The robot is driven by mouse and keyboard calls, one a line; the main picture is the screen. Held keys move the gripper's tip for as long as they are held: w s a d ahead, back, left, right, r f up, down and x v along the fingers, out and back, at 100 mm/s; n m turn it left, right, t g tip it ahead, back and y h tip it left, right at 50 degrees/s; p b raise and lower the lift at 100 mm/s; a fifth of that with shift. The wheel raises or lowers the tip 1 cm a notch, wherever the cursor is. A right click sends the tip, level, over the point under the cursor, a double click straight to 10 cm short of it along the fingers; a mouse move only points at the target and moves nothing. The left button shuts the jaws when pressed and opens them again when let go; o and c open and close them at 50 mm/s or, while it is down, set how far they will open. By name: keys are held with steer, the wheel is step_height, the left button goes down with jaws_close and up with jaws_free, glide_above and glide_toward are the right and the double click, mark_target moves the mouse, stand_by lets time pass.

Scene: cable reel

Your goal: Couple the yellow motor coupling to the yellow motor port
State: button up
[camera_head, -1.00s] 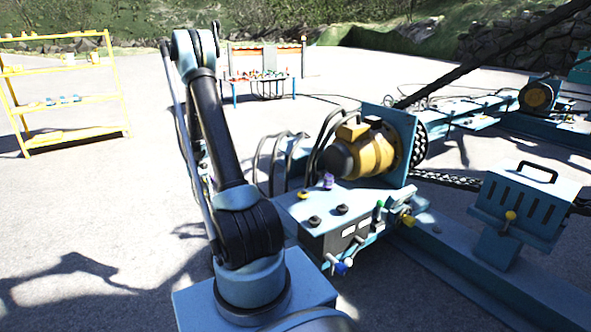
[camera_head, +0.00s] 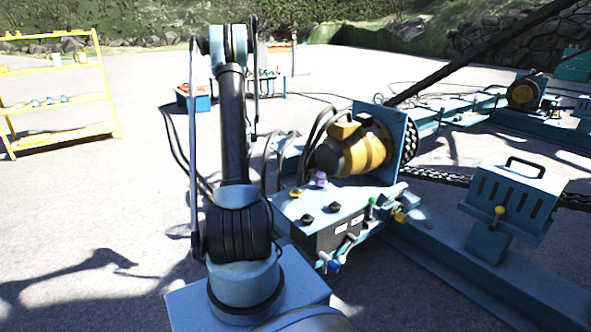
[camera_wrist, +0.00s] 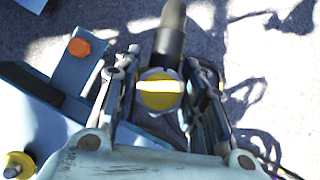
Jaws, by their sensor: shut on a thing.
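In the wrist view my gripper (camera_wrist: 158,92) is shut on the yellow coupling (camera_wrist: 150,101), which has a pale bar across its face and a dark, thick body (camera_wrist: 170,35) running up behind it. In the head view my gripper and the coupling do not show; my arm stands in front at left of centre. A blue control box (camera_head: 328,236) there carries a yellow fitting (camera_head: 295,193) on top and another yellow fitting (camera_head: 399,217) on its right side. I cannot tell which is the motor port. A yellow round fitting (camera_wrist: 18,165) also shows at the wrist view's lower left.
A yellow motor (camera_head: 350,152) with looping dark hoses stands behind the box. A blue slotted housing (camera_head: 515,203) and long blue beams lie to the right. A yellow shelf (camera_head: 60,95) stands far left. Open paving lies left of my arm.

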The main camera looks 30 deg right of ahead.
steer(key=s+d+r+m+t+h, duration=0.1)
steer(key=s+d+r+m+t, duration=0.15)
steer(key=d+m, duration=0.6)
steer(key=s+d+r+m+t+h, duration=0.15)
steer(key=s+d+m, duration=0.35)
steer(key=d, duration=0.6)
steer(key=s+d+r+m+t+h, duration=0.1)
steer(key=s+d+m+t, duration=0.15)
steer(key=d+m, duration=0.65)
steer(key=shift+n, duration=0.25)
steer(key=shift+f, duration=4.3)
steer(key=shift+f, duration=0.4)
steer(key=o, duration=1.2)
steer(key=shift+o, duration=0.2)
steer(key=v, duration=1.2)
steer(key=shift+a, duration=0.15)
